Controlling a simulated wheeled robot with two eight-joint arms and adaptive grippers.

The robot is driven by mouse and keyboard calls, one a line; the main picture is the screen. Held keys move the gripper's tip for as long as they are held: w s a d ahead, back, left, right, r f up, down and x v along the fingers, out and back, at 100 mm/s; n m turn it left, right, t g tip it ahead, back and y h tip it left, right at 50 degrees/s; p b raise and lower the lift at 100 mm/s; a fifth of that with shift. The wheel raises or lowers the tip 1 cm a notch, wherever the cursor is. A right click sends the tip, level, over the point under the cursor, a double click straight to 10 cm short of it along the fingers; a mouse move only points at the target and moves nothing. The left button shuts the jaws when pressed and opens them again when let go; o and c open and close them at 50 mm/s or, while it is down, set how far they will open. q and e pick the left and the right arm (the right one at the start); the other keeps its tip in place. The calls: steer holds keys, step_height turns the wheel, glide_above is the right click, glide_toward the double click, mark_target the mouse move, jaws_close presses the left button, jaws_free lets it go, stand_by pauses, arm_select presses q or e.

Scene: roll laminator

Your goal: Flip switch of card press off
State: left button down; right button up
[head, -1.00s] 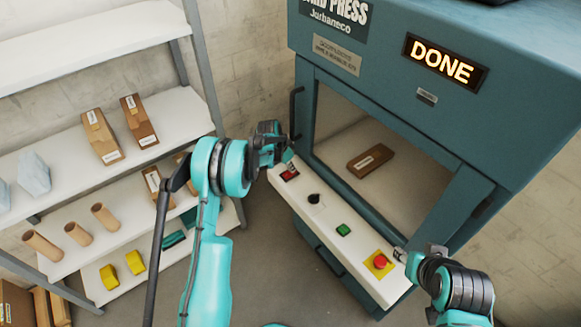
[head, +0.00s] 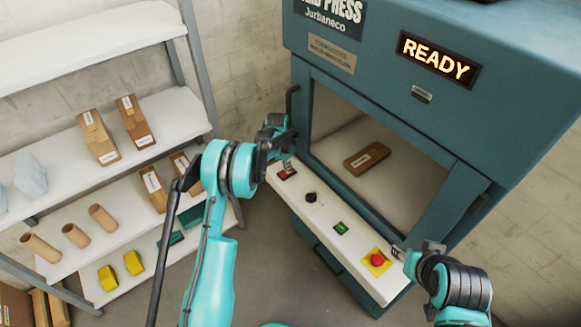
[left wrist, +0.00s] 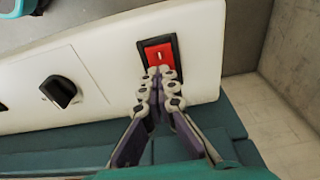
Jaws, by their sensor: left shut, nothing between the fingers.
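The teal card press (head: 425,110) shows a lit READY display (head: 437,60). Its white control panel (head: 322,218) carries a red rocker switch (head: 286,174) at the left end, which is bright red in a black frame in the left wrist view (left wrist: 158,50). My left gripper (head: 288,163) is shut and empty, its fingertips (left wrist: 158,76) at the lower edge of the rocker, overlapping it in the picture. I cannot tell whether they touch. My right gripper (head: 398,252) is near the red emergency button (head: 378,259); its fingers are too small to read.
The panel also holds a black knob (head: 311,197) and a green button (head: 341,228). A brown packet (head: 367,157) lies inside the press chamber. A shelf rack (head: 60,165) with boxes, tubes and yellow items stands at the left.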

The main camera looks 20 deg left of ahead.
mark_target(284, 174)
arm_select(q)
steer(key=shift+s+a+f, duration=0.1)
steer(key=shift+s+a, duration=0.1)
steer(key=shift+a, duration=0.15)
steer(key=shift+r, duration=0.4)
steer(key=r, duration=0.6)
steer(key=shift+s+a, duration=0.3)
steer(key=shift+s, duration=0.05)
steer(key=shift+s+d+r, duration=0.1)
steer(key=shift+r, duration=0.55)
